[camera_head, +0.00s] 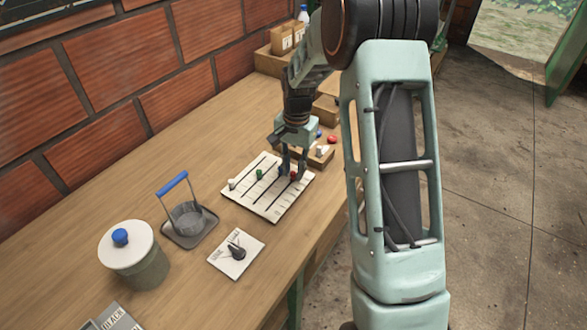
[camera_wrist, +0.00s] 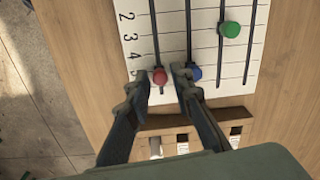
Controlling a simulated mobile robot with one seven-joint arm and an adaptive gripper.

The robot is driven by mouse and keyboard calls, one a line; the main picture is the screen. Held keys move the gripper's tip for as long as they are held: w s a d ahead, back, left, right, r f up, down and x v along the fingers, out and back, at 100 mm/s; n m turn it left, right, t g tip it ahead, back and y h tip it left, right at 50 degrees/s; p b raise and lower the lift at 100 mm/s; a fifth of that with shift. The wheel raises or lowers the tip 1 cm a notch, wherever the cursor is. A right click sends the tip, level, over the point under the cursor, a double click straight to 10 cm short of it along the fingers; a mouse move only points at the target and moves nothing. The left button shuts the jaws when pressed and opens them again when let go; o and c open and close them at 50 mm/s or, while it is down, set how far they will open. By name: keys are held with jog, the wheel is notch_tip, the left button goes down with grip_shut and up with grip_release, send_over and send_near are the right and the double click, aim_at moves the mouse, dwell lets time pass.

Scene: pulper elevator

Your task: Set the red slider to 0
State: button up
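The white slider board (camera_head: 262,205) lies on the wooden table, with dark slots and number lines. In the wrist view, the red slider (camera_wrist: 160,77) sits near the line marked 5, at the near end of its slot. My gripper (camera_wrist: 159,74) is open, one finger on each side of the red knob, with small gaps showing. The blue slider (camera_wrist: 195,73) is just right of the right finger. The green slider (camera_wrist: 230,29) is farther up, near 3. In the head view, my gripper (camera_head: 290,163) reaches down at the board's far right corner by the red slider (camera_head: 294,175).
A wooden box with coloured knobs (camera_head: 317,157) stands just behind the board. A brick wall (camera_head: 120,75) borders the left.

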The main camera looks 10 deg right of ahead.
aim_at(267, 210)
grip_shut()
jog(key=s+a+b, duration=0.1)
jog(key=s+a, duration=0.7)
jog(key=shift+a+b, duration=0.1)
jog(key=shift+b, duration=0.2)
jog(key=shift+s+a, duration=0.35)
jog(key=shift+s, duration=0.05)
grip_release()
